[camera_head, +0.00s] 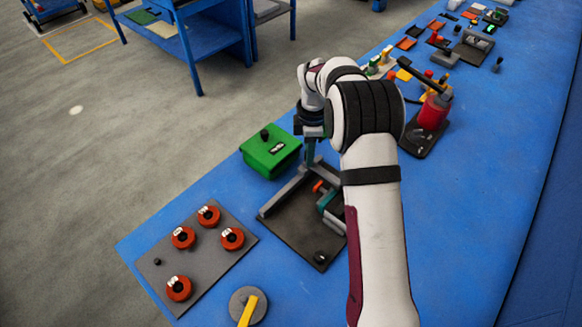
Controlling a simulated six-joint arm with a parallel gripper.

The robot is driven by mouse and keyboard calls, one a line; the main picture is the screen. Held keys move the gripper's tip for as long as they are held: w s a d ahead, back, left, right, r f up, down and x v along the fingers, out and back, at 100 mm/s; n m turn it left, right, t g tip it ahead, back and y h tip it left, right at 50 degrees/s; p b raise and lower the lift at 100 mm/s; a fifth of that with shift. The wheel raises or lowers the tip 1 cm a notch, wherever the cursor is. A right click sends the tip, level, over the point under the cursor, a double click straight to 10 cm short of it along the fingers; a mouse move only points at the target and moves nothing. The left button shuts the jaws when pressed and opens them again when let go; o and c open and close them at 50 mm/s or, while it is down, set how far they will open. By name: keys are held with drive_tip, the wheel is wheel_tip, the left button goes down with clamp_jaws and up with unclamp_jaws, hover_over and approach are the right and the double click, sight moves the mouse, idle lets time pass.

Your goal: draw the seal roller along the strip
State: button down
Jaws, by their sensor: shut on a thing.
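A dark base plate (297,233) lies on the blue bench in the middle of the view. A raised grey strip (283,192) runs along its left side. My gripper (311,135) is above the far end of this strip, pointing down. It is shut on a narrow teal piece (310,152), which seems to be the seal roller's handle. The roller's lower end is too small to make out, so I cannot tell whether it touches the strip. A teal and grey part (328,200) with an orange piece (318,186) stands on the plate, partly hidden by my arm.
A green box (270,158) stands close left of my gripper. A grey panel (205,262) with several red knobs lies front left. A round grey disc with a yellow handle (248,308) is in front. A red cylinder (433,113) and several small items stand behind, to the right.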

drive_tip(key=shift+w+d, duration=1.55)
drive_tip(key=c, duration=0.7)
unclamp_jaws()
drive_tip(key=shift+o, duration=0.2)
wheel_tip(320, 180, up, 16)
drive_tip(key=shift+f, duration=0.1)
